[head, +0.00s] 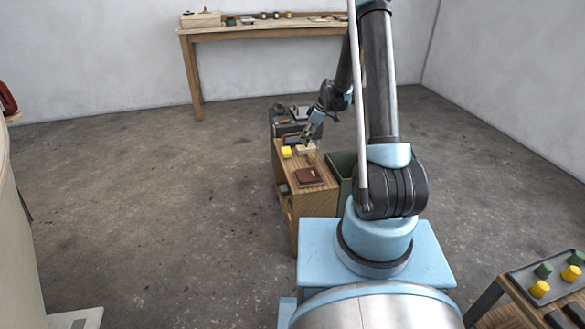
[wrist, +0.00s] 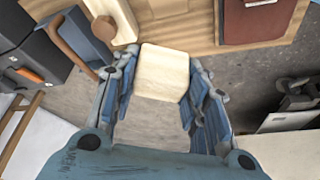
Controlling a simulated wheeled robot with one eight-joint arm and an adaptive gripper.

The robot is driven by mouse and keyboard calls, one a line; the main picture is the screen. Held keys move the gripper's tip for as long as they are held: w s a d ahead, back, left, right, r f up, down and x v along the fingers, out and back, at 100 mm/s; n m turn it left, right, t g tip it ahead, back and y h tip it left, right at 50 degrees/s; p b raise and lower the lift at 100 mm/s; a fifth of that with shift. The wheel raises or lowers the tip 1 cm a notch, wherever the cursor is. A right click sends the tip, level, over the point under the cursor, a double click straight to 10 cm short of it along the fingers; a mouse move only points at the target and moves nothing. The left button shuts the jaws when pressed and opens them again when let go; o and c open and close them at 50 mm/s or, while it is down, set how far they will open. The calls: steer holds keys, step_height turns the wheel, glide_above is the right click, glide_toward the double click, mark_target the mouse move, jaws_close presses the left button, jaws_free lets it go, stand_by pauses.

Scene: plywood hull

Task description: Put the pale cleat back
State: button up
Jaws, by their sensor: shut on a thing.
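My gripper (wrist: 160,70) is shut on a pale, squarish wooden block, the pale cleat (wrist: 163,74), with one finger on each side of it. In the wrist view the cleat is in front of the edge of a small wooden table (wrist: 190,35), with grey floor beside it. In the head view my gripper (head: 307,138) is over the far part of this table (head: 290,183). A pale wooden piece (wrist: 112,22) lies on the table beyond the cleat. I cannot tell whether the cleat touches the table.
A dark red book-like object (head: 310,176) lies on the table, and a yellow block (head: 286,152) is near its left edge. A dark green bin (head: 342,166) is at the right. A dark toolbox (head: 284,128) stands behind. Floor at the left is clear.

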steer(key=s+a+f+n+g, duration=0.1)
steer(key=s+a+n+g, duration=0.15)
steer(key=a+n, duration=0.3)
glide_toward(290, 165)
steer(key=shift+s+x, duration=0.15)
steer(key=shift+x, duration=1.35)
steer(key=shift+s+x, duration=0.1)
steer(key=shift+x, duration=1.35)
steer(key=o, duration=1)
steer(key=shift+f, duration=0.1)
